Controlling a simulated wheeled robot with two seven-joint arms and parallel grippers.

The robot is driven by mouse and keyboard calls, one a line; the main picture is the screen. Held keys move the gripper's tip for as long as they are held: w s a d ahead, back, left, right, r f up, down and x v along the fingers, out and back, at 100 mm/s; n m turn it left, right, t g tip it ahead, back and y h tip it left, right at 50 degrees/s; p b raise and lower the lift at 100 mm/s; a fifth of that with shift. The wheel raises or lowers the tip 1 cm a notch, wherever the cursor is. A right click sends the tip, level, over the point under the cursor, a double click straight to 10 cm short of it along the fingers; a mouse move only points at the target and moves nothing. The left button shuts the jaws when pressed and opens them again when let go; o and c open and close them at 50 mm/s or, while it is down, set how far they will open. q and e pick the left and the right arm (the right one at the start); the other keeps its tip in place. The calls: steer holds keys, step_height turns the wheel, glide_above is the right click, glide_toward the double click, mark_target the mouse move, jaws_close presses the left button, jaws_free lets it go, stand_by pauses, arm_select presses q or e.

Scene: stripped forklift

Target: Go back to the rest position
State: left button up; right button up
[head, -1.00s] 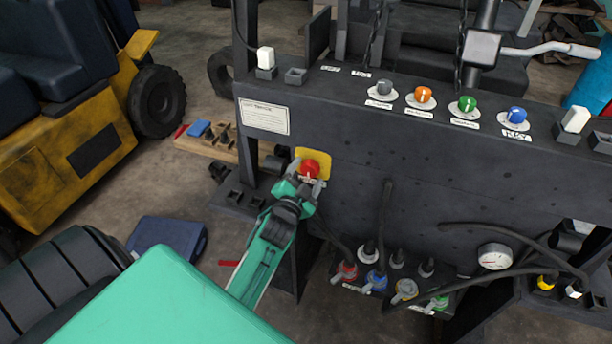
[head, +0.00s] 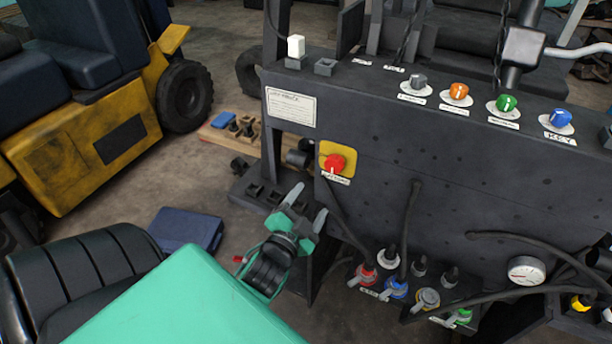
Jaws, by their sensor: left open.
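My left gripper (head: 308,207) is open and empty in the head view. It stands in front of the dark forklift panel (head: 420,160), below and left of the red knob (head: 334,163) on its yellow plate. The gripper is apart from the knob. My green arm comes in from the bottom left. My right gripper does not show.
Grey, orange, green and blue knobs (head: 507,103) line the panel's top. Coloured plugs with cables (head: 397,287) and a gauge (head: 526,271) sit low on it. A yellow forklift (head: 85,130) and a blue case (head: 187,230) are at left. Bare floor lies between.

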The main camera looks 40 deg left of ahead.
arm_select(q)
steer(key=shift+s+d, duration=0.15)
steer(key=shift+s, duration=0.45)
